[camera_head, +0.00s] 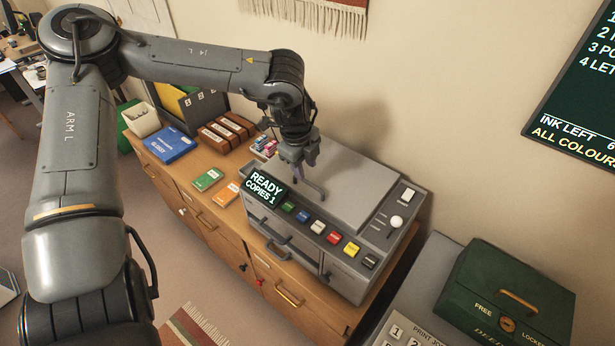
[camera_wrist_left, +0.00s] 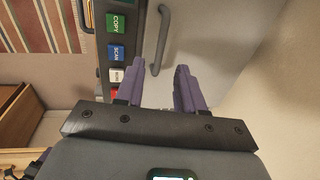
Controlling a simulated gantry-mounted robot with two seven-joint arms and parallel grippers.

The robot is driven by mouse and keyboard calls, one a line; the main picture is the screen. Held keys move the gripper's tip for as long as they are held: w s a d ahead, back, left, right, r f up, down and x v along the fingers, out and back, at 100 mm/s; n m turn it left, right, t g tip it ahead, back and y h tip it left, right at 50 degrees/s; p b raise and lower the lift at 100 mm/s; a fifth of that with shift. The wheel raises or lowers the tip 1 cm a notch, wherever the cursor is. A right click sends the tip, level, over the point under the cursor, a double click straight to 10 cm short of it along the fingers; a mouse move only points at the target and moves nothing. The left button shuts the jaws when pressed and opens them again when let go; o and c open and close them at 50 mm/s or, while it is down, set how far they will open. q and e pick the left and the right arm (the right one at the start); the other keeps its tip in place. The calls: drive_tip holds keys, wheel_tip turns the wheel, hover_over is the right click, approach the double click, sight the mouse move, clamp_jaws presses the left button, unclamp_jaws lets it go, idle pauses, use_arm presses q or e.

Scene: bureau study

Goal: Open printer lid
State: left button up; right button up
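The grey printer (camera_head: 345,262) stands on the wooden cabinet, with a lit READY display (camera_head: 266,187) and a row of coloured buttons on its front. Its flat grey lid (camera_head: 350,195) looks shut. A grey bar handle (camera_head: 316,190) is on the lid's near left part; in the left wrist view the handle (camera_wrist_left: 163,40) runs down toward the gap between my fingers. My left gripper (camera_head: 299,174) is just above the lid by the handle. Its purple fingers (camera_wrist_left: 157,78) are apart with nothing clamped between them. Whether they touch the handle I cannot tell. My right gripper is out of view.
Left of the printer on the cabinet are green (camera_head: 208,179) and orange (camera_head: 225,194) packets, a blue box (camera_head: 170,145) and brown binders (camera_head: 226,132). A green cash box (camera_head: 508,300) stands at the lower right. The wall is close behind the printer.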

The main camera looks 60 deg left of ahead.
sight(308, 182)
use_arm(q)
drive_tip(key=shift+w+a+f, duration=0.1)
drive_tip(key=shift+w+f, duration=0.1)
drive_tip(key=shift+f, duration=0.75)
drive_tip(key=shift+w+a+f, duration=0.1)
drive_tip(key=shift+w+f, duration=0.05)
drive_tip(key=shift+f, duration=0.85)
drive_tip(key=shift+w+f, duration=0.2)
drive_tip(key=shift+f, duration=0.75)
clamp_jaws()
